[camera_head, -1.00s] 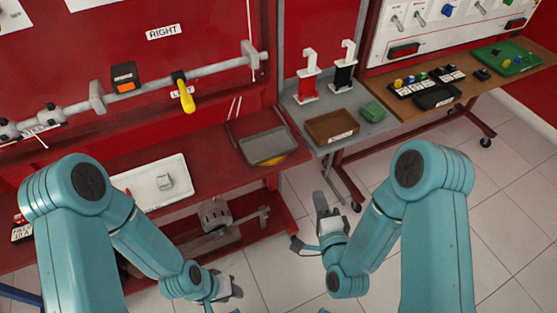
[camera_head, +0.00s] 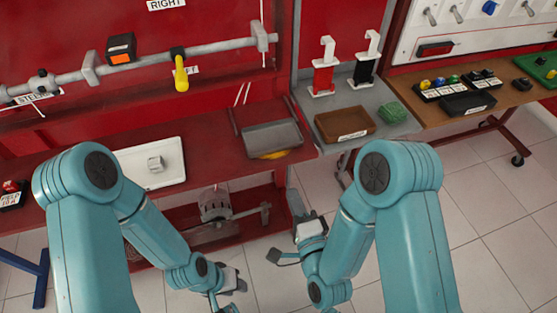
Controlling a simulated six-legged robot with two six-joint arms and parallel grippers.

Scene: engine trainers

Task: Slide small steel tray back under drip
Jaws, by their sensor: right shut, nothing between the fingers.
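The small steel tray (camera_head: 272,139) is a shallow grey tray on the red bench, near its right end in the head view. A yellow patch (camera_head: 274,155) shows at the tray's front edge, partly hidden by the tray. My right gripper (camera_head: 292,197) is shut and empty, below and in front of the tray, apart from it. My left gripper (camera_head: 234,283) is low in the picture, away from the tray; its fingers are too small and turned to tell open from shut.
A white tray (camera_head: 135,172) with a small pale block lies left on the red bench (camera_head: 210,160). A brown tray (camera_head: 344,124), green block (camera_head: 392,112) and red and black dispensers stand on the grey table to the right.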

